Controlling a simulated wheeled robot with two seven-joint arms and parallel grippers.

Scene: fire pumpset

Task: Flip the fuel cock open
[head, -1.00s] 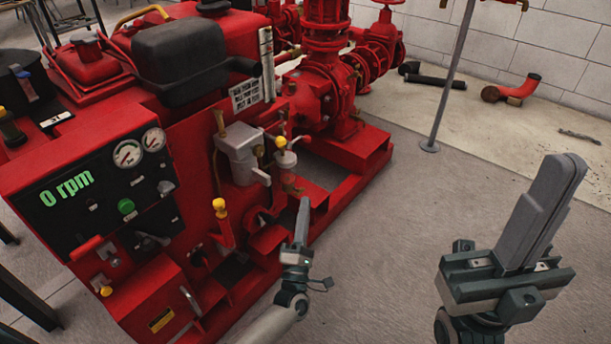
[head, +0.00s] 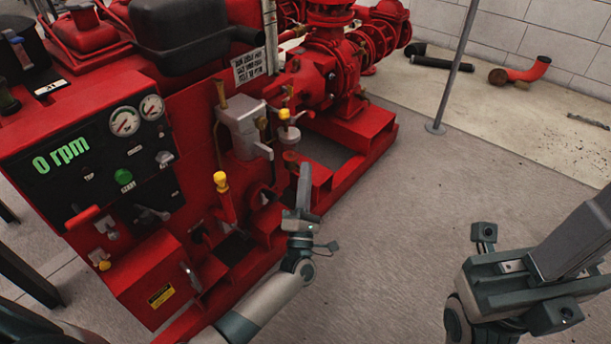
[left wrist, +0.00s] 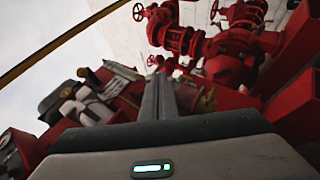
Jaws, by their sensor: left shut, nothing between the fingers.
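The likely fuel cock is a small grey, bowl-like fitting (head: 288,135) with a yellow tip, on the side of the red pumpset (head: 225,95), beside a grey housing (head: 240,128). Its exact handle is too small to tell. My left gripper (head: 304,168) is shut and empty, pointing up, just below and right of that fitting in the head view; contact cannot be told. In the left wrist view its fingers (left wrist: 160,98) are together in front of the pumpset, and the fitting is not clearly seen. My right gripper (head: 585,235) looks shut and empty at the right edge, fingertips cut off.
A yellow-topped lever (head: 223,195) stands out left of my left gripper. The control panel (head: 95,160) reads 0 rpm. The red base rail (head: 350,150) runs behind my gripper. A thin post (head: 455,70) stands beyond. The floor between my arms is clear.

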